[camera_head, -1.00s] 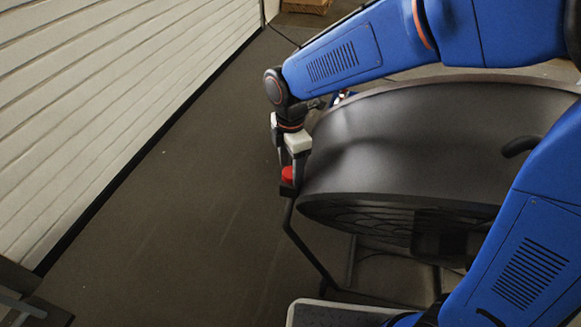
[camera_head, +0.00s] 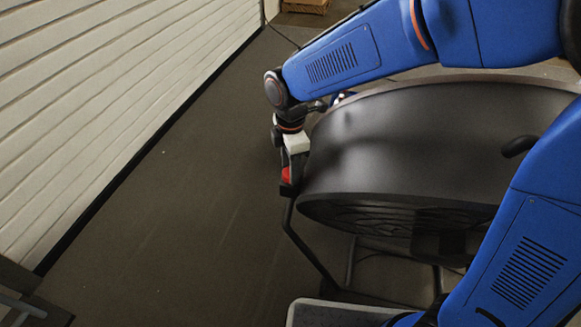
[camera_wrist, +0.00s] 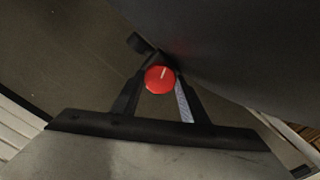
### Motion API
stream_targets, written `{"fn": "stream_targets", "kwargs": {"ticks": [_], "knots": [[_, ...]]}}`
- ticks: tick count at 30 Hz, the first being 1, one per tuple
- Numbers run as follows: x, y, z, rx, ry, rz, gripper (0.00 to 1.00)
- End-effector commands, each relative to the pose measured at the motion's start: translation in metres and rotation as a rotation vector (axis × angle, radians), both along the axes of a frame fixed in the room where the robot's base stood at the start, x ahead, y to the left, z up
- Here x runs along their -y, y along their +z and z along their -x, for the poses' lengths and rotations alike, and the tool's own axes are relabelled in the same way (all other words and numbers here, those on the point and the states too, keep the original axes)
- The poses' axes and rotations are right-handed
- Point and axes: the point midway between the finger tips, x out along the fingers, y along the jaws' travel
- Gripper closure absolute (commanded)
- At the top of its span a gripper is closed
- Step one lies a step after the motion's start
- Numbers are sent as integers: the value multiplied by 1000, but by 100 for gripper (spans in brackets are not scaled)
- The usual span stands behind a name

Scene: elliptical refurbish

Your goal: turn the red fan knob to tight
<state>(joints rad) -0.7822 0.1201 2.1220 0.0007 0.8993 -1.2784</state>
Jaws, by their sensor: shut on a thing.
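The red fan knob (camera_wrist: 159,79) is round with a pale line on its face, at the side of the dark fan (camera_head: 400,140). In the wrist view the line points up and slightly right. My gripper (camera_wrist: 160,82) is shut on the knob, with one finger on each side. In the head view the knob (camera_head: 286,175) shows red at the fan's left edge, partly hidden by my gripper (camera_head: 290,178). No marking for tight can be made out.
The fan stands on a dark tube frame (camera_head: 310,255). A white slatted door (camera_head: 110,90) runs along the left. Open floor (camera_head: 170,220) lies between the door and the fan. A wooden crate (camera_head: 305,6) stands far back.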

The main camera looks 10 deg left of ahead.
Motion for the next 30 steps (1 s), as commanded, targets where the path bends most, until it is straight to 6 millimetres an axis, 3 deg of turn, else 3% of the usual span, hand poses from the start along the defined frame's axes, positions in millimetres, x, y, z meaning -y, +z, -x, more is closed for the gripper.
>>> {"fn": "stream_targets", "kwargs": {"ticks": [30], "knots": [[0, 1, -2, 0, -919, 0, 83]]}}
